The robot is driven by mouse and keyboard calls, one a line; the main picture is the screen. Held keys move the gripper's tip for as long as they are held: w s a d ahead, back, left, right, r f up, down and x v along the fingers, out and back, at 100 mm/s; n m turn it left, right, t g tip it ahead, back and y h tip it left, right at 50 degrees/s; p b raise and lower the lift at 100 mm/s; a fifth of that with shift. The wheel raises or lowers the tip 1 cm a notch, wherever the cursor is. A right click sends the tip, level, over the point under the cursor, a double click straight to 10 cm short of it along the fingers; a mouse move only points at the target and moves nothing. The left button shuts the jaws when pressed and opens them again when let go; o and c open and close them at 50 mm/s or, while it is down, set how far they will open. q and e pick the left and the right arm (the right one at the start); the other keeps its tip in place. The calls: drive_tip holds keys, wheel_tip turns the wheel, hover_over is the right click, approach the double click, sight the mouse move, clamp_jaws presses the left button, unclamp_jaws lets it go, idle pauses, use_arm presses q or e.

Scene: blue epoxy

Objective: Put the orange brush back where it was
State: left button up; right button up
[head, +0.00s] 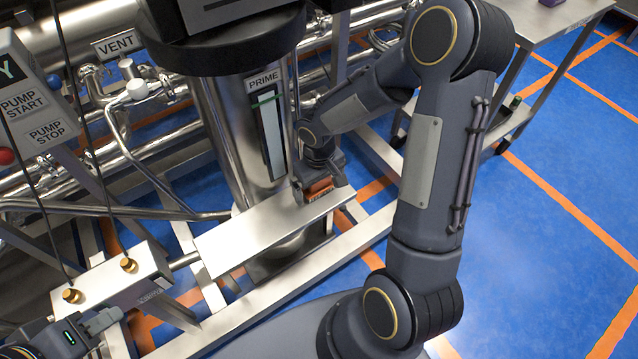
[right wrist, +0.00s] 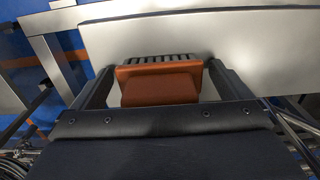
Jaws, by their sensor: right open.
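The orange brush (head: 319,191) lies on a narrow steel shelf (head: 240,243) in front of the steel column, near the shelf's right end. In the right wrist view the brush (right wrist: 160,84) shows its orange body, with a dark ribbed strip along its far side. My right gripper (head: 320,186) is at the brush, with one finger on each side of it. In the right wrist view the jaws (right wrist: 162,80) are open around the brush, with small gaps beside its body. My left gripper (head: 108,328) is at the lower left corner, partly cut off; its jaw opening is not clear.
A steel box with two brass fittings (head: 125,283) is at the left, near my left gripper. Pipes and a pump panel (head: 35,105) fill the left. Blue floor is open at the right.

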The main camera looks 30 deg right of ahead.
drive_tip(key=shift+r, duration=0.2)
wheel_tip(320, 180, up, 12)
drive_tip(key=p, duration=0.3)
drive_tip(key=s+a+r+m+t+y, duration=0.1)
drive_tip(key=s+a+r+t+y, duration=0.1)
drive_tip(key=s+r, duration=0.3)
drive_tip(key=s+a+r+m+t+y, duration=0.1)
drive_tip(key=s+r, duration=0.4)
drive_tip(key=s, duration=0.7)
drive_tip(key=a+t, duration=0.1)
drive_tip(key=t, duration=0.1)
drive_tip(key=shift+m+t+y, duration=0.3)
drive_tip(key=shift+y, duration=0.1)
